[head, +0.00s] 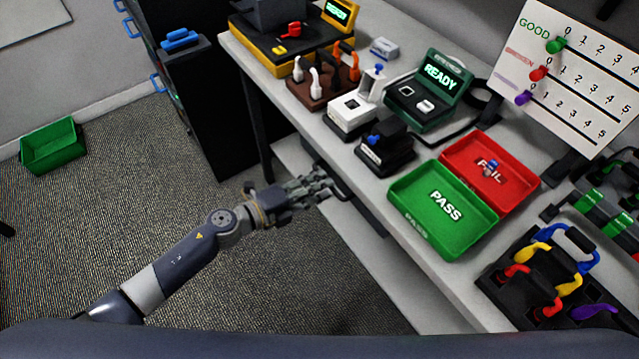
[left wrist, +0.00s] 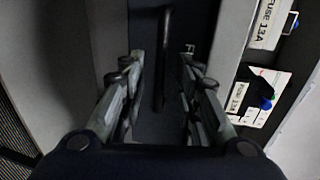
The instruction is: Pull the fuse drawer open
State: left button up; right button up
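The dark drawer front (head: 370,217) sits under the front edge of the worktable. Its black bar handle (head: 341,188) sticks out toward my left gripper (head: 322,184). In the left wrist view the handle (left wrist: 164,60) stands upright in the picture between the two fingers of my left gripper (left wrist: 162,72). The fingers are spread, with a visible gap on each side of the bar. The drawer looks shut, its front close under the tabletop. My right gripper is in neither view.
The worktable (head: 405,232) carries a green PASS tray (head: 425,222), a red FAIL tray (head: 512,197), a green READY tester (head: 432,82) and a small black device (head: 385,150). A dark cabinet (head: 200,95) stands behind the arm.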

pick_arm(q)
jog(key=shift+w+d+f, duration=0.1)
jog(key=shift+w+d, duration=0.15)
jog(key=shift+d, duration=0.1)
jog(key=shift+c, duration=0.6)
grip_shut()
jog(key=shift+a, duration=0.1)
